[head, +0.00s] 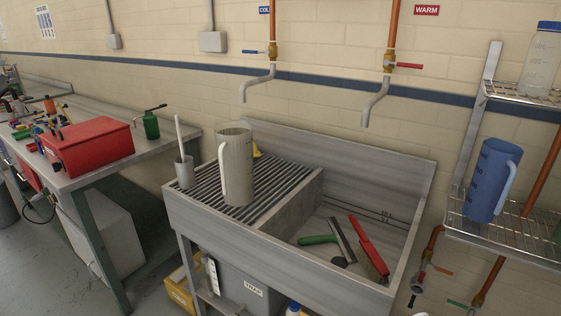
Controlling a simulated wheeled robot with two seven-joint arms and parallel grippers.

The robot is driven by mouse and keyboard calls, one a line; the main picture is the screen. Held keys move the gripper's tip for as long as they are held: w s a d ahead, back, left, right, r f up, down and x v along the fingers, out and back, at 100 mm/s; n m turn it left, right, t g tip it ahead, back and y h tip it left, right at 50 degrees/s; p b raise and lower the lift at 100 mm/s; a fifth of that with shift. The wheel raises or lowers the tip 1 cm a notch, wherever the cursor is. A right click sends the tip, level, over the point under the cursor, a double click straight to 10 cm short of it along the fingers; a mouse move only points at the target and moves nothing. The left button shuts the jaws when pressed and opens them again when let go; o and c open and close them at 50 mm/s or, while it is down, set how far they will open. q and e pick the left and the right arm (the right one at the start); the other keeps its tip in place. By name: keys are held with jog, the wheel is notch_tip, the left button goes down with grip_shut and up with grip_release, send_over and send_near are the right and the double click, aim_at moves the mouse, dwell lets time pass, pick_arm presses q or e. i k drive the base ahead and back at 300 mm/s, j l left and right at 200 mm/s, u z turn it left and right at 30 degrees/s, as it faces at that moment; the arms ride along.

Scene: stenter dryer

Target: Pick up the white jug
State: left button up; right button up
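The white jug (236,168) stands upright on the ribbed draining board at the left of the metal sink unit. It looks off-white and tall, with a handle on its front left side. Its inside is mostly hidden. Neither of my grippers shows in the head view, so nothing of mine is seen touching the jug.
A grey cup (185,173) with a white stick stands left of the jug. A yellow object (257,152) sits behind it. The sink basin (320,238) holds a green-handled tool and a red brush. A blue jug (491,180) stands on the right rack. Two taps hang above.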

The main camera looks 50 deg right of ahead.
aim_at(234, 141)
jog(key=z, duration=1.25)
